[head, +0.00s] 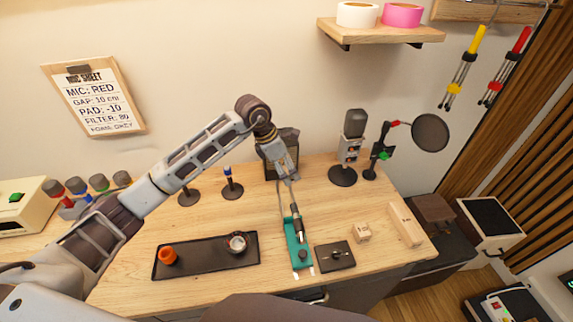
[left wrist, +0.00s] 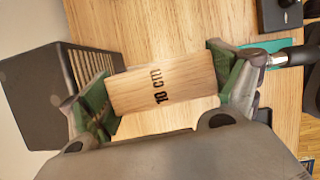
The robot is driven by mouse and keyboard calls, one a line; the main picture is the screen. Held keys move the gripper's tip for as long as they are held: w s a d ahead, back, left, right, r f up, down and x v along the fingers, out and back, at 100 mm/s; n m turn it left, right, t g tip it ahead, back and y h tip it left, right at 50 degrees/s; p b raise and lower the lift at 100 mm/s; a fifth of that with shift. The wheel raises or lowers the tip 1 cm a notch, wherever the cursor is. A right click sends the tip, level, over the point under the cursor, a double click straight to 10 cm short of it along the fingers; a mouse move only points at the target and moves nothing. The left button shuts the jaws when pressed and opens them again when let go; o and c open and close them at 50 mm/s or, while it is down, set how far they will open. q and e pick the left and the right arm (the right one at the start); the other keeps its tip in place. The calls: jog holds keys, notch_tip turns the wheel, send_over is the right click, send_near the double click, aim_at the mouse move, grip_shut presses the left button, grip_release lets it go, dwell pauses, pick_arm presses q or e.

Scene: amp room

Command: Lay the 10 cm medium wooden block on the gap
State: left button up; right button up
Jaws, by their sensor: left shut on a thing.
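The 10 cm wooden block (left wrist: 150,92) is pale, with "10 cm" printed on its upper face. My left gripper (left wrist: 165,90) is shut on it, one green-padded finger at each end. The block appears above the wooden desk; its exact height cannot be told. In the head view my left gripper (head: 287,174) is over the back middle of the desk, and I cannot make out the block there. In front of it, a dark microphone (head: 297,226) lies along a teal base (head: 293,254). I cannot identify the gap with certainty. My right gripper is not in view.
A small wooden block (head: 361,233) and a long one (head: 405,223) lie at the right. A black box (left wrist: 65,92) stands close beside the gripper. A black tray (head: 200,264) holds an orange ring and a metal cup. A stand microphone (head: 352,145) is at the back right.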

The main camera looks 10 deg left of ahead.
aim_at(290, 198)
pick_arm(q)
jog(key=shift+f, duration=0.7)
jog(key=shift+f+b, duration=0.85)
jog(key=shift+f, duration=0.55)
jog(key=shift+f+b, duration=0.9)
jog(key=shift+f, duration=1.1)
jog(key=shift+f+b, duration=0.6)
jog(key=shift+f, duration=0.6)
jog(key=shift+f+b, duration=0.3)
jog(key=shift+f, duration=0.1)
jog(key=shift+f+b, duration=0.5)
jog(key=shift+f, duration=0.3)
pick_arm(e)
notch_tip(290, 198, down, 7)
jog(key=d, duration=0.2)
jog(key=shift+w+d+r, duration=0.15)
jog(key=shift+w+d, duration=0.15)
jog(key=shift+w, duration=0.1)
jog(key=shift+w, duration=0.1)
